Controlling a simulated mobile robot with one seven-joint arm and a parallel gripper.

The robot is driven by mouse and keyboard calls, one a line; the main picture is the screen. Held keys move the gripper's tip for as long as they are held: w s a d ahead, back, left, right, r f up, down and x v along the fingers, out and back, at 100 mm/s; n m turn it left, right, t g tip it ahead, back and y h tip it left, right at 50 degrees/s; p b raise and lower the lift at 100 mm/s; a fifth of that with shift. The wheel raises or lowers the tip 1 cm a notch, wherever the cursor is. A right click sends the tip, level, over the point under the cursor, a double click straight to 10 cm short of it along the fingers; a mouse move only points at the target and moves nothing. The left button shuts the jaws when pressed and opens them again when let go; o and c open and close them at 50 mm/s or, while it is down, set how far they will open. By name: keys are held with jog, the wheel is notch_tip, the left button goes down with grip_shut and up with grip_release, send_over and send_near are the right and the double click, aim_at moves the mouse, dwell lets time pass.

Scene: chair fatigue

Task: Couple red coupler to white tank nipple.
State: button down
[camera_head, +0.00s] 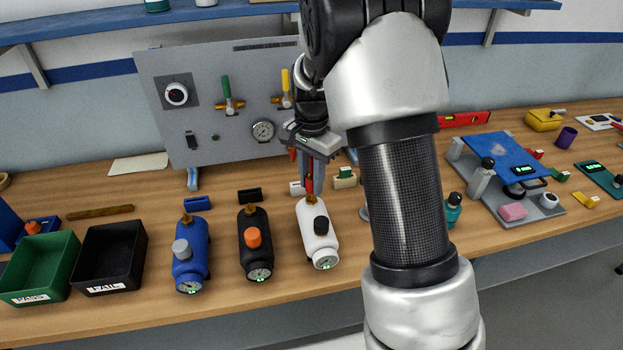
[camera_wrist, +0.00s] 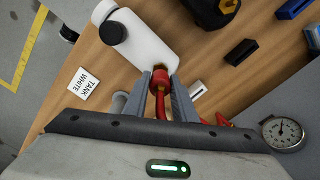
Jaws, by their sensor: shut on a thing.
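The white tank (camera_head: 318,236) lies on the bench with its black knob and gauge toward the front edge. It also shows in the wrist view (camera_wrist: 143,42). My gripper (camera_head: 311,187) points down at the tank's back end, its fingers shut on the red coupler (camera_wrist: 160,80). A red hose trails from the coupler between the fingers toward the palm. The coupler's front is at the tank's end, touching or very close to it.
The black tank (camera_head: 256,243) and blue tank (camera_head: 189,262) lie left of the white one. A grey panel (camera_head: 225,110) with valves and a gauge stands behind. Green (camera_head: 68,252) and black bins are at left. A blue-topped device (camera_head: 500,155) is at right.

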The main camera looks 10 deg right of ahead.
aim_at(311, 173)
jog(key=shift+f+b, duration=0.65)
jog(key=shift+f, duration=0.45)
jog(key=c, duration=1.4)
grip_release()
notch_tip(311, 173, up, 18)
jog(key=shift+f, duration=0.25)
